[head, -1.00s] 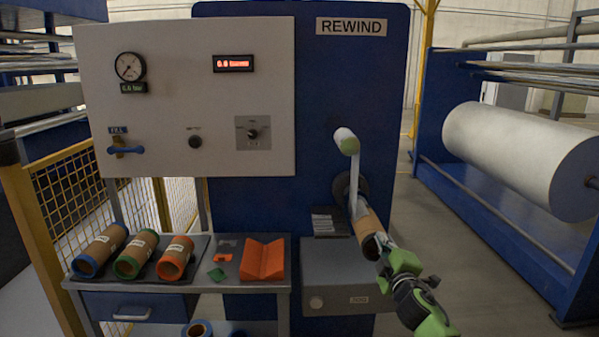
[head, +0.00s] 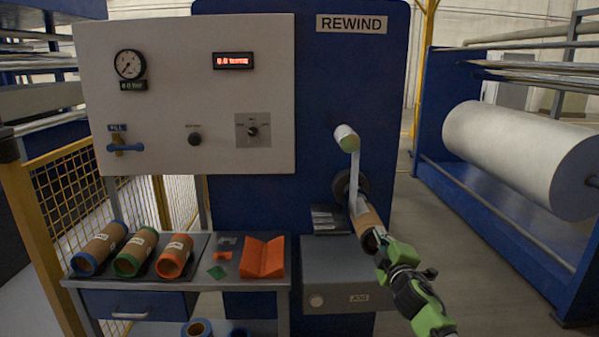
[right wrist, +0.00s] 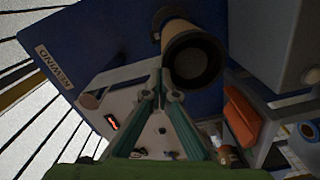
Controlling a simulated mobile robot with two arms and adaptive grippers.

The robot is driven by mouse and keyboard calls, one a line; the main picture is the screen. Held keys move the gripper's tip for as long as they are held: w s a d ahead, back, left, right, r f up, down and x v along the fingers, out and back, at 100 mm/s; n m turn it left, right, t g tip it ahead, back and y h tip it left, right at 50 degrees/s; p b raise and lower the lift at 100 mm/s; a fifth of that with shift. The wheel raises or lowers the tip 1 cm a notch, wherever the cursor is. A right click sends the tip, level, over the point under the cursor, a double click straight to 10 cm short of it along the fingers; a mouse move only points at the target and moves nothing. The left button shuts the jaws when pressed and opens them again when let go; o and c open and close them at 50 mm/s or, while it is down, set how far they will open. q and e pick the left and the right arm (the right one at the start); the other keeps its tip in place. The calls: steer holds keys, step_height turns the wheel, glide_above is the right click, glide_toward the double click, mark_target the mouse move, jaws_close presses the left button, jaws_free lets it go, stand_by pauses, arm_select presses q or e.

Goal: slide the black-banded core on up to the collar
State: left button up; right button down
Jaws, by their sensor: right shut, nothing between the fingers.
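The brown core (head: 368,220) sits around the rewind shaft on the blue machine, its dark open end facing me. In the right wrist view the core (right wrist: 190,42) shows a dark ring at its near end. My right gripper (head: 383,251) is shut and empty, with its tips close to the core's near end. In the right wrist view its fingers (right wrist: 160,72) meet just left of the core's rim; I cannot tell whether they touch it. The dark round collar (head: 345,184) is at the machine face, partly hidden behind a white arm. My left gripper is not in view.
Blue-, green- and orange-ended cores (head: 137,252) lie on a dark mat on the left bench. An orange V-block (head: 262,258) stands beside them. The white swing arm with a roller (head: 346,138) is above the shaft. A grey box (head: 340,275) is below.

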steer(key=shift+w, duration=0.4)
steer(key=shift+w+b, duration=0.4)
steer(key=shift+w, duration=0.2)
stand_by(0.5)
steer(key=shift+w+b, duration=0.4)
steer(key=shift+b, duration=0.05)
steer(key=shift+w, duration=0.15)
steer(key=shift+w+a+b, duration=0.1)
steer(key=shift+w+b, duration=0.35)
stand_by(0.4)
steer(key=shift+w, duration=0.15)
steer(key=shift+w+b, duration=0.45)
steer(key=shift+b, duration=0.05)
